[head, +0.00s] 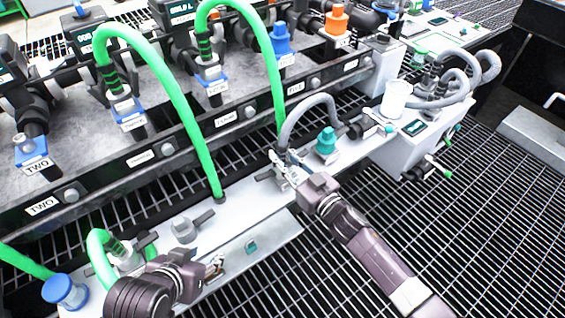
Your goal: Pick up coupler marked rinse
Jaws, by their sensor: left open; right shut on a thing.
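My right gripper (281,164) is shut on a small coupler at the lower end of a looped grey hose (309,105), above the white front shelf. The fingers mostly hide the coupler, and I cannot read a rinse mark on it. A green hose comes down just behind it. My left gripper (216,266) is open and empty at the shelf's front edge, beside a grey fitting with a green hose (100,247).
The white shelf (232,202) carries a blue cap (64,291), a grey valve (185,229) and a teal cap (326,141). Behind are manifold valves with labels such as TWO (41,206). A white cup (396,97) stands on the grey box. Grating in front is clear.

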